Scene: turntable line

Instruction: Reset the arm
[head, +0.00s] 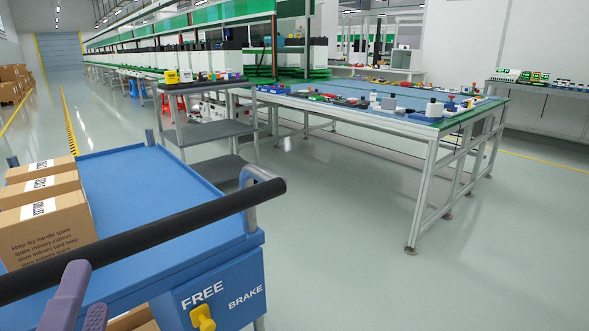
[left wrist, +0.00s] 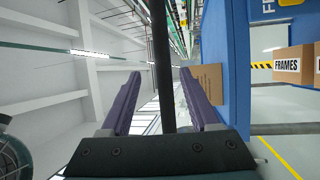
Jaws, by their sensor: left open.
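My left gripper (head: 86,288) shows at the bottom left of the head view, with its purple fingers next to the black handle bar (head: 150,236) of the blue cart (head: 150,175). In the left wrist view the two purple fingers of the left gripper (left wrist: 160,73) are spread apart. The black handle bar (left wrist: 161,60) runs upright in the picture between them, with a gap to each finger. I cannot tell how deep the bar sits between the fingers. My right gripper is in neither view.
Cardboard boxes (head: 48,222) stand on the cart's left side. A yellow brake knob (head: 203,318) is on its end panel. A grey shelf cart (head: 205,132) and a workbench (head: 400,122) with many small parts stand beyond. The floor at right is clear.

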